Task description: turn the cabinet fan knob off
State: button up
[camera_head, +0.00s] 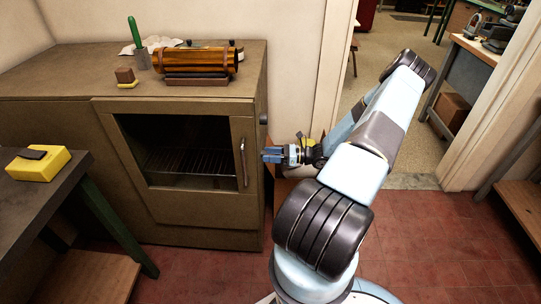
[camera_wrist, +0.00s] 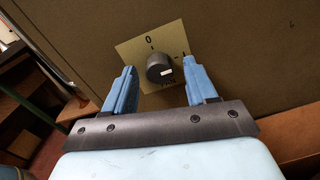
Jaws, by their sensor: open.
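The fan knob (camera_wrist: 158,66) is a round black knob on a square pale plate (camera_wrist: 132,50) in the wrist view. A 0 is at the plate's top and a short line mark is at its right. A white mark shows on the knob's face, toward its lower right. My gripper (camera_wrist: 160,70) is open, with one blue finger on each side of the knob and visible gaps to it. In the head view my gripper (camera_head: 267,155) is by the right side of the brown cabinet (camera_head: 195,215). I cannot make out the knob between the fingers there.
The cabinet's glass door (camera_head: 180,150) is shut, with a metal handle (camera_head: 243,160) close left of my gripper. A small dark fitting (camera_head: 263,119) is on the cabinet's right edge above it. A brass cylinder (camera_head: 195,60) rests on top. Red tiled floor (camera_head: 440,240) is open at right.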

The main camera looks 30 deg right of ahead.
jog(key=shift+c, duration=0.3)
jog(key=c, duration=1)
jog(key=shift+n, duration=8.9)
jog(key=shift+s+f, duration=0.1)
